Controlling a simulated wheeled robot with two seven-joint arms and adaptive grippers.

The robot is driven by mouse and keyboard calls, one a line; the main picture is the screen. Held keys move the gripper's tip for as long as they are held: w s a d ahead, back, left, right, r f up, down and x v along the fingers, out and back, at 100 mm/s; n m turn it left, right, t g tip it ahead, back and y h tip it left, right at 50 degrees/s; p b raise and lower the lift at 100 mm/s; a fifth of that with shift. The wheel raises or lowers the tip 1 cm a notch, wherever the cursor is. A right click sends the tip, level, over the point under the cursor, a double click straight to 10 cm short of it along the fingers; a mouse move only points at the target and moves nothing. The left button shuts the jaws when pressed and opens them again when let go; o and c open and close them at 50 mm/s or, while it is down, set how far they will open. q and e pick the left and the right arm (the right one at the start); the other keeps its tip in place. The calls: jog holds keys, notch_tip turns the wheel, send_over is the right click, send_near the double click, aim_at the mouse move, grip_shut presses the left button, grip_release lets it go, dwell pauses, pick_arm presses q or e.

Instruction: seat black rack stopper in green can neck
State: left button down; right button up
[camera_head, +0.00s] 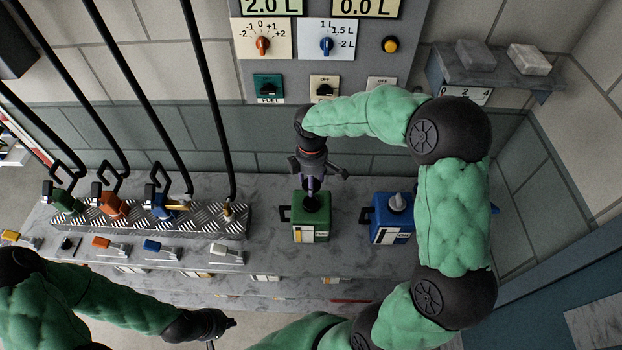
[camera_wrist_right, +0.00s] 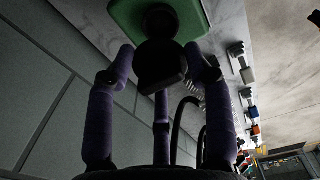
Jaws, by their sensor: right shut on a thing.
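The green can (camera_head: 311,232) stands on the grey marbled counter; its top also shows in the right wrist view (camera_wrist_right: 120,17). My right gripper (camera_head: 311,190) points down just above the can's neck. Its purple fingers (camera_wrist_right: 165,75) are shut on the black stopper (camera_wrist_right: 160,62), which lines up with the dark neck area. The stopper's lower end is dark against the neck, so I cannot tell whether it is inside. In the head view the fingers largely hide the stopper. My left gripper (camera_head: 223,330) is at the bottom left, away from the can, with its fingers apart and empty.
A blue can (camera_head: 391,218) with a grey stopper stands right of the green can. A metal rack (camera_head: 150,220) with coloured nozzles and black hoses is at left. A control panel (camera_head: 330,55) is on the wall behind.

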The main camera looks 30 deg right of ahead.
jog(key=shift+s+f+b, duration=0.1)
jog(key=shift+f+b, duration=0.35)
jog(key=shift+f, duration=0.1)
jog(key=shift+f+b, duration=1.35)
jog(key=shift+f, duration=1)
jog(key=shift+p, duration=0.3)
jog(key=shift+f+b, duration=0.9)
jog(key=shift+f, duration=0.45)
jog(key=o, duration=1.2)
jog(key=shift+o, duration=0.2)
jog(key=shift+r, duration=0.1)
notch_tip(320, 180, up, 12)
jog(key=shift+f, duration=0.1)
